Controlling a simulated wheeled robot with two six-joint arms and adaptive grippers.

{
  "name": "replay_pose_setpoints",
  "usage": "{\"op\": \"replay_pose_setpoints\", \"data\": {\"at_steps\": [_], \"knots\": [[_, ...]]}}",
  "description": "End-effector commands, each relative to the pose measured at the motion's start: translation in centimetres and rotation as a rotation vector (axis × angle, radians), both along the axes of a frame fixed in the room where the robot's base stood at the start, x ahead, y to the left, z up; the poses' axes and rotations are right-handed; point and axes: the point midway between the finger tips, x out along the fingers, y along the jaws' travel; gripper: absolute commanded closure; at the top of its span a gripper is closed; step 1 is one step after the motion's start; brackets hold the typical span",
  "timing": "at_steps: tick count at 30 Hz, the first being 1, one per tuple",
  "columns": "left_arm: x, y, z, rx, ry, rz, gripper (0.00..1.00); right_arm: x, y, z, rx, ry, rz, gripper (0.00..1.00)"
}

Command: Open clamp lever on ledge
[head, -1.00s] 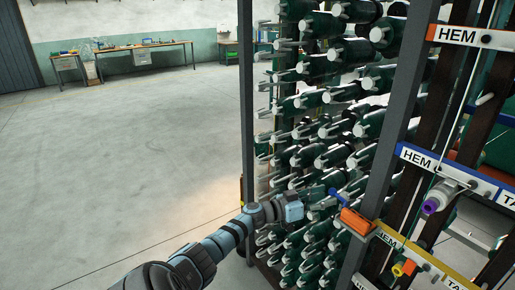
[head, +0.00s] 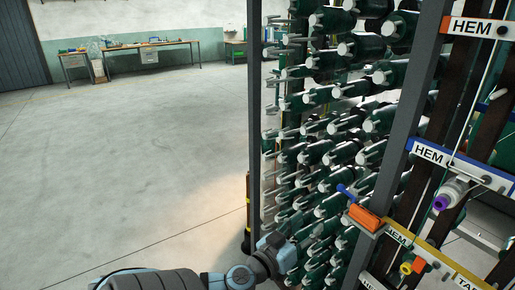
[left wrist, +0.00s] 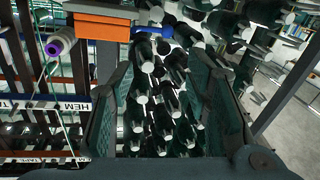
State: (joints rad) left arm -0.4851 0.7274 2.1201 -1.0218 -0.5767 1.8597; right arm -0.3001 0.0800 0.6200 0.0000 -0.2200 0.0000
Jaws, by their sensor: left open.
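The clamp, an orange block (head: 366,218) with a blue lever (head: 345,190), sits on a small ledge on the grey rack post. The blue lever sticks out up and left from the block. In the left wrist view the orange block (left wrist: 102,28) is at the top left and the blue lever (left wrist: 150,34) points right from it. My left gripper (head: 283,246) is below and left of the clamp, apart from it. In the left wrist view its two dark fingers (left wrist: 168,70) are spread with nothing held between them. My right gripper is not in view.
A rack of dark green rolls with pale ends (head: 340,150) stands right behind the clamp. Rails labelled HEM (head: 430,153) and a purple-tipped spool (head: 450,193) are to the right. The concrete floor (head: 130,170) at left is open; a workbench (head: 130,50) stands far back.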

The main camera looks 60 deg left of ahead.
Motion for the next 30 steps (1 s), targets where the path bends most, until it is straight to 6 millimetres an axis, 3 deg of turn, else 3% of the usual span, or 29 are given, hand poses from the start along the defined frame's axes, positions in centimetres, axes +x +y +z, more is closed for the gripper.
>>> {"op": "replay_pose_setpoints", "data": {"at_steps": [1,8,18,30], "knots": [[-1.4,-0.4,-0.4,0.001,0.005,-0.005,0.56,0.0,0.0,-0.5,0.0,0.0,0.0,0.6],[-1.7,2.3,-6.5,0.061,0.15,0.07,0.56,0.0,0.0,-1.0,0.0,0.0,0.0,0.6],[-3.8,5.2,-16.1,0.128,0.381,0.136,0.56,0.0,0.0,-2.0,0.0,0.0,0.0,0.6],[-8.1,6.5,-27.1,0.171,0.652,0.155,0.56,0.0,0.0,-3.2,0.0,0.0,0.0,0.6]]}}
